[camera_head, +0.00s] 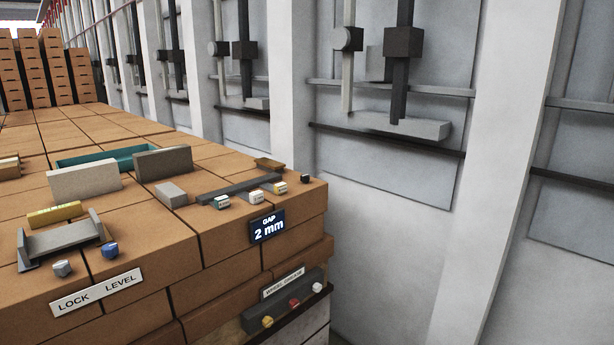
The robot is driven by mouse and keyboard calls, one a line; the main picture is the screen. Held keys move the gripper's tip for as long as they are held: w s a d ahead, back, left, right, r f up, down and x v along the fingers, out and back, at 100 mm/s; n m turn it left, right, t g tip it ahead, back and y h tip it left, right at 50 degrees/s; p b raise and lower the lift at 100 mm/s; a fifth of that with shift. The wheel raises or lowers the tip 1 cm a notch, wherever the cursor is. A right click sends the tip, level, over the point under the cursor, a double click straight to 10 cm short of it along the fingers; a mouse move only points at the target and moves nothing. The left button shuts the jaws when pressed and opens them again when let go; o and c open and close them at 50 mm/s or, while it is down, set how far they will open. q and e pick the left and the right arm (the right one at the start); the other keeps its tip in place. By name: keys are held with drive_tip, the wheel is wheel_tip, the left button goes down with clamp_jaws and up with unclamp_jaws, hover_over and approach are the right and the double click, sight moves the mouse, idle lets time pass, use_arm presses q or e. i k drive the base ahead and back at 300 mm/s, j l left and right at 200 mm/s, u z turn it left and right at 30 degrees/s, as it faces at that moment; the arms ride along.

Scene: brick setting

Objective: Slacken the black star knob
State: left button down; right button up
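A small black knob-like piece (305,178) sits at the right front corner of the brick stack's top. It is too small to tell if it is star-shaped. A grey knob (62,268) and a blue knob (110,250) sit at the front edge above a "LOCK LEVEL" label (97,292). Neither of my grippers is in view.
The brick stack (220,245) fills the left. A grey wall (390,240) stands at right.

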sight(304, 178)
drive_tip(key=i+l+u, duration=0.6)
drive_tip(key=i+l, duration=0.3)
drive_tip(key=i, duration=0.05)
